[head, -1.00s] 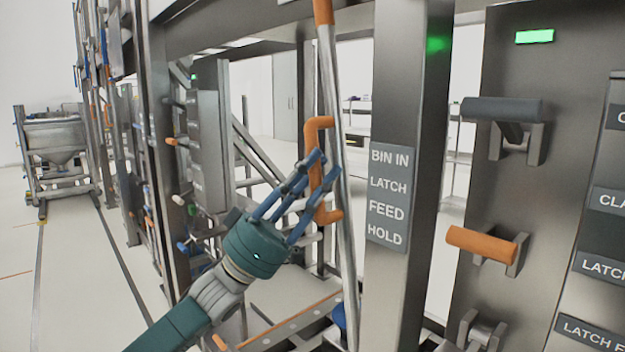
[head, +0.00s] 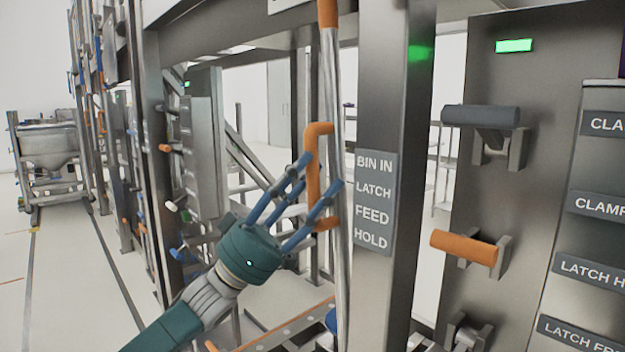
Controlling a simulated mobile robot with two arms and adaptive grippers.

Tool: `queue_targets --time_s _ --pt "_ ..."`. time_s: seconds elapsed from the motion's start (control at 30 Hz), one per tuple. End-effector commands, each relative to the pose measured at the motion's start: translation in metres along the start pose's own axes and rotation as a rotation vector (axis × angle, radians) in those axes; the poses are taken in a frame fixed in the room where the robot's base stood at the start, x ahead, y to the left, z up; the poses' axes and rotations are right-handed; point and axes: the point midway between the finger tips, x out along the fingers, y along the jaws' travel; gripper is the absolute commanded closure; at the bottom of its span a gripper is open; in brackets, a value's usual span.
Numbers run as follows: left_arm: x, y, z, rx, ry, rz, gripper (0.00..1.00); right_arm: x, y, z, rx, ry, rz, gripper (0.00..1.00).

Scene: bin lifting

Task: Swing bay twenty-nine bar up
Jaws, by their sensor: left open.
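A long grey bar (head: 339,230) with an orange top end stands nearly upright just left of the labelled post. An orange C-shaped handle (head: 312,160) is fixed to its left side. My left gripper (head: 318,178) is open, with its blue fingers beside and in front of the handle's upright part. I cannot tell whether the fingers touch the handle. The number of this bay does not show. My right gripper is not in view.
A post (head: 383,300) carries a sign (head: 374,200) reading BIN IN, LATCH, FEED, HOLD. To the right, a panel has a lit green lamp (head: 514,46), a dark grey lever (head: 480,116) and an orange lever (head: 464,247). A metal bin (head: 48,145) stands at the far left beside open floor.

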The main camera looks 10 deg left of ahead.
Motion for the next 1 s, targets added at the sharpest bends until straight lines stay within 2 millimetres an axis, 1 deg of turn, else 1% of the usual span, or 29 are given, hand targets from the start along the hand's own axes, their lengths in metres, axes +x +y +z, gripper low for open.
queue_targets --time_s 0.03,0.17,0.27,0.5,0.6,0.7,0.83,1.0 --pt "-0.001 -0.001 -0.001 0.001 0.000 -0.002 0.55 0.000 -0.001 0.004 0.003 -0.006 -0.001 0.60" --pt "-0.010 -0.002 0.000 0.001 -0.001 -0.004 0.55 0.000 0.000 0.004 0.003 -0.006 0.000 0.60" --pt "-0.026 -0.002 0.000 0.002 -0.003 -0.006 0.55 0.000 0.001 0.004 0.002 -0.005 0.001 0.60" --pt "-0.078 -0.001 0.001 0.000 -0.003 -0.005 0.55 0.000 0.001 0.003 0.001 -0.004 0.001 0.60" --pt "-0.096 -0.001 0.001 0.000 -0.003 -0.005 0.55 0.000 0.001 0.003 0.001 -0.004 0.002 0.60" --pt "-0.109 -0.001 0.001 -0.001 -0.002 -0.004 0.55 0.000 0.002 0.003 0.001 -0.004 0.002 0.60" --pt "-0.118 -0.001 0.001 0.000 -0.001 -0.002 0.55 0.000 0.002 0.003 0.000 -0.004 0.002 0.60" --pt "-0.121 0.000 0.000 0.000 -0.001 0.000 0.55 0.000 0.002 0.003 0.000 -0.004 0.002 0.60"
